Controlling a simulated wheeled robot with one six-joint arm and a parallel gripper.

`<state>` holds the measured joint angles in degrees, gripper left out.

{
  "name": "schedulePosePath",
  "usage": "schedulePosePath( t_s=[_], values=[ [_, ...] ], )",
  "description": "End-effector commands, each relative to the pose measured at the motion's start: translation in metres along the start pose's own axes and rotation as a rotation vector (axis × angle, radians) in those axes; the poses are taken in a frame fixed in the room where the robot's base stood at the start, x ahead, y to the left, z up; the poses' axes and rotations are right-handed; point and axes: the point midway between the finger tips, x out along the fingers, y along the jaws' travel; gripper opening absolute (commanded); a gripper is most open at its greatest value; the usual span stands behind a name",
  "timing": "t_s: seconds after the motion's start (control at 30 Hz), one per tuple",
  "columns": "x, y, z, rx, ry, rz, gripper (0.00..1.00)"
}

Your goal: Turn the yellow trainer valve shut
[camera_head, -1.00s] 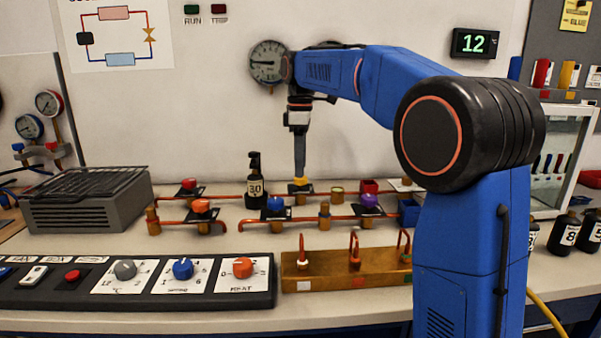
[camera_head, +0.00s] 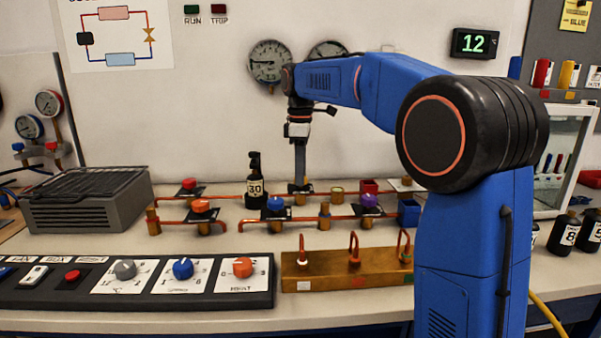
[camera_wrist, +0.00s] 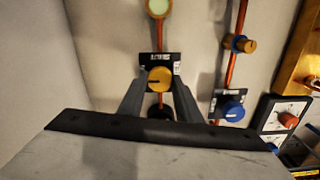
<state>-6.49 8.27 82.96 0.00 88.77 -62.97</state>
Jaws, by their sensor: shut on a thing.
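The yellow valve knob (camera_wrist: 160,78) sits on a dark plate on the copper pipe, between the two fingers of my gripper (camera_wrist: 159,92) in the wrist view. The jaws are shut on the knob from both sides. In the head view my gripper (camera_head: 300,180) points straight down over the valve's black plate (camera_head: 300,190). The yellow knob is hidden behind the fingers there.
A blue valve (camera_head: 275,203) and a purple valve (camera_head: 370,201) stand on the nearer pipe. Red (camera_head: 189,184) and orange (camera_head: 201,206) valves are to the left.

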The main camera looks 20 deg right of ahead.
Motion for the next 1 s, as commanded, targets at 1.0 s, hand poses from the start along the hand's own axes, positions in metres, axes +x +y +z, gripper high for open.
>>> schedulePosePath(
  t_s=[1.0],
  values=[
    [-0.0003,0.0003,0.0000,0.741,0.000,0.001,0.09]
  ],
)
